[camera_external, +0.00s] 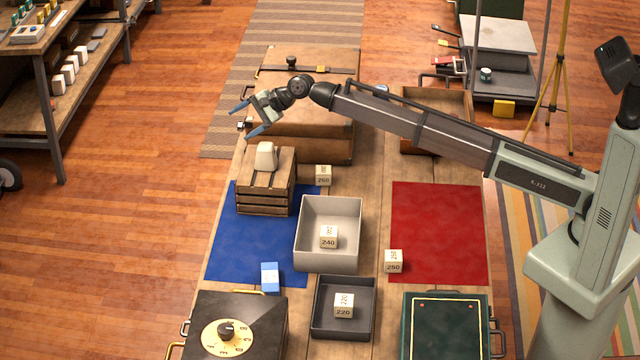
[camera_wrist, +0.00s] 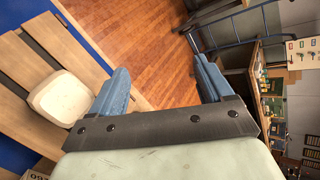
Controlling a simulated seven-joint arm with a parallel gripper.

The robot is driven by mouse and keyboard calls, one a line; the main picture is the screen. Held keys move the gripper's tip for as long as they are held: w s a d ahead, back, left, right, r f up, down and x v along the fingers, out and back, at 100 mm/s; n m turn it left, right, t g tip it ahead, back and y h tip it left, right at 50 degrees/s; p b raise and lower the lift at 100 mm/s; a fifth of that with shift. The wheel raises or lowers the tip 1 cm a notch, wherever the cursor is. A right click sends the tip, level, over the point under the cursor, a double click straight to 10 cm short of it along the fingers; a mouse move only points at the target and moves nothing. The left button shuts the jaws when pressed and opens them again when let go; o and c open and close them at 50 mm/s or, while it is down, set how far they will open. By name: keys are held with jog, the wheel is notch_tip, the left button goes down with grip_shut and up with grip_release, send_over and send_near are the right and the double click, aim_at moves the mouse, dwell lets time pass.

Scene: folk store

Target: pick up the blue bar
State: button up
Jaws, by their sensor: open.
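The blue bar (camera_external: 270,277) is a small light-blue block with a pale band. It stands near the front edge of the blue mat (camera_external: 228,250), close to the black box with the dial. My gripper (camera_external: 243,119) is open and empty, with blue fingers. It is in the air at the far left of the table, above and behind the wooden crate, well away from the bar. In the wrist view its two fingers (camera_wrist: 162,88) are spread with floor between them. The bar does not show in the wrist view.
A slatted crate (camera_external: 250,196) carries a white block (camera_external: 265,157); it also shows in the wrist view (camera_wrist: 62,98). A light grey tray (camera_external: 298,245) and dark tray (camera_external: 316,322) hold numbered cubes. The dial box (camera_external: 265,335) and red mat (camera_external: 440,230) are nearby.

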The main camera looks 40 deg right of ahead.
jog(key=s+a+f+n+g, duration=0.1)
jog(key=s+a+f+g, duration=0.1)
jog(key=s+a, duration=0.55)
jog(key=n+g+h, duration=0.5)
jog(key=h, duration=0.4)
send_over(270, 276)
jog(key=f, duration=0.8)
jog(key=s+f, duration=0.1)
jog(key=f, duration=0.3)
jog(key=shift+a+f, duration=0.35)
jog(key=shift+f, duration=0.05)
jog(key=shift+w+d+f, duration=0.1)
jog(key=shift+w+f, duration=0.05)
jog(key=shift+f, duration=0.75)
jog(key=shift+w+d+f, duration=0.1)
jog(key=shift+w+f, duration=0.05)
jog(key=shift+f, duration=0.7)
jog(key=shift+w+d+f, duration=0.1)
jog(key=shift+w+f, duration=0.05)
jog(key=shift+f, duration=0.75)
jog(key=shift+c, duration=0.4)
jog(key=c, duration=1)
